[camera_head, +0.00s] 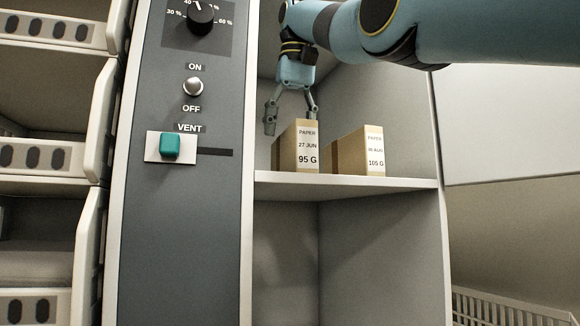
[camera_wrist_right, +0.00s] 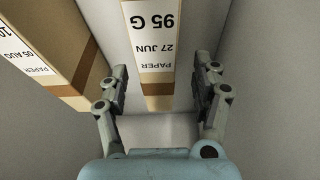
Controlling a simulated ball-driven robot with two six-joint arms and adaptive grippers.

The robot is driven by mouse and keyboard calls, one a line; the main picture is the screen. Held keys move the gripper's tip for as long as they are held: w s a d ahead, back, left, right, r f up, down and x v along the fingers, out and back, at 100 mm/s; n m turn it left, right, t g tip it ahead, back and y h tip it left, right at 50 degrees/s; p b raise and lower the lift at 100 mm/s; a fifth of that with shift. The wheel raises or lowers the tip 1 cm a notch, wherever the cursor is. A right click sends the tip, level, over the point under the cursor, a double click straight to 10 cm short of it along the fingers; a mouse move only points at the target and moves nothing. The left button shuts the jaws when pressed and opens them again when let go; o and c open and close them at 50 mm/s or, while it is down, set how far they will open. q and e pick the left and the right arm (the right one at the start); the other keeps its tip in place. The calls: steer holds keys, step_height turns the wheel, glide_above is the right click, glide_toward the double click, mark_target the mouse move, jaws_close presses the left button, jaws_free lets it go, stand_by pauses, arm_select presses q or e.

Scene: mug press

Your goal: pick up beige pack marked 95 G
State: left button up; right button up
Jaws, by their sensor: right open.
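The beige pack marked 95 G (camera_head: 307,152) stands upright on a light shelf (camera_head: 345,183) in the head view, its white label facing out. It also shows in the right wrist view (camera_wrist_right: 158,88), upside down, between the two fingers. My right gripper (camera_head: 290,118) is open and points down over this pack, with a finger on either side of its top. In the right wrist view (camera_wrist_right: 160,85) the fingers stand apart from the pack's sides, with gaps showing. The pack's lower part is cut off in the wrist view. My left gripper is not in view.
A second beige pack marked 105 G (camera_head: 361,151) stands just right of the first with a narrow gap; it also shows in the wrist view (camera_wrist_right: 42,55). A grey panel (camera_head: 185,220) with a knob, switch and green slider is on the left, beside white racks (camera_head: 50,160).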

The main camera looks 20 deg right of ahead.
mark_target(289, 159)
steer(key=x, duration=0.6)
steer(key=shift+d+b, duration=0.2)
steer(key=shift+b, duration=0.2)
steer(key=shift+w+f, duration=0.25)
steer(key=shift+f, duration=0.2)
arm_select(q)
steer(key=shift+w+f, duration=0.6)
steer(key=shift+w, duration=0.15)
arm_select(e)
steer(key=shift+c, duration=0.2)
steer(key=shift+s+r, duration=0.1)
steer(key=shift+c, duration=1.2)
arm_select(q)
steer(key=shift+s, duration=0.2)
arm_select(e)
jaws_close()
